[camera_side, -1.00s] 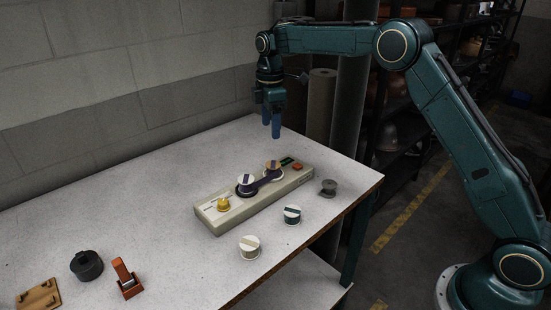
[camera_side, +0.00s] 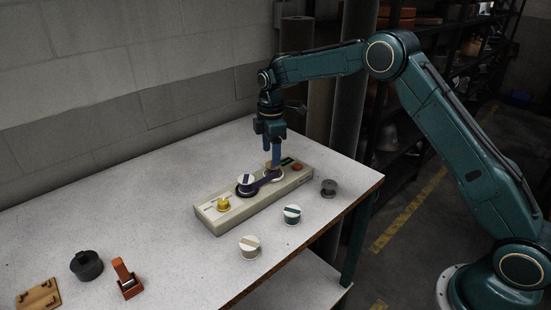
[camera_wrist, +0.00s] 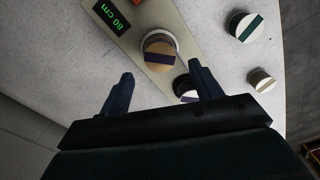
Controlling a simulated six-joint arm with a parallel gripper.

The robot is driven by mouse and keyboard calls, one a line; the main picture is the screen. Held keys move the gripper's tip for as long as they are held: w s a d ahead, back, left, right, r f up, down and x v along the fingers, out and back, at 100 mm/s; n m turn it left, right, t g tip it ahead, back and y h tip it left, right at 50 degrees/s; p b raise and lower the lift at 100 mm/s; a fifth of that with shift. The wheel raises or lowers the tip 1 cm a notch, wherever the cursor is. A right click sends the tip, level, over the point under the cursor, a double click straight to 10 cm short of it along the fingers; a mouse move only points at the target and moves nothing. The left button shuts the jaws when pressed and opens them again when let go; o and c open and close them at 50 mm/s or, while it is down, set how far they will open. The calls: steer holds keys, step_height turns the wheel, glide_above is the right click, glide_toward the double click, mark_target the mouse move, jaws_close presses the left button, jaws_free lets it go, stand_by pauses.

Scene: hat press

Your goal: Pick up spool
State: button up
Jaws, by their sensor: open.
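A spool with a tan top and a dark purple stripe (camera_wrist: 158,48) sits at the far end of the cream machine (camera_side: 228,212). A purple band runs from it to a white-topped spool with a dark stripe (camera_side: 246,180) on the same machine. My gripper (camera_side: 270,158) is open and points down just above the tan-topped spool, its fingers partly hiding that spool in the side view. In the wrist view the tan-topped spool lies just ahead of the gap between my fingertips (camera_wrist: 161,72), and the white-topped spool is partly behind the right finger.
The machine has a yellow knob (camera_side: 223,204), a red button (camera_side: 297,166) and a display reading 80 cm (camera_wrist: 112,17). A teal-striped spool (camera_side: 292,215), a cream spool (camera_side: 249,247) and a grey spool (camera_side: 328,187) stand in front. Other items lie at left.

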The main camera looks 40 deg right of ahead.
steer(key=shift+s+d+f, duration=0.1)
steer(key=shift+d+f, duration=0.05)
steer(key=shift+f, duration=1.15)
steer(key=shift+s+d+f, duration=0.1)
steer(key=shift+f, duration=1.15)
steer(key=c, duration=1.1)
steer(key=shift+r, duration=0.1)
step_height(320, 180, up, 20)
steer(key=shift+f, duration=0.1)
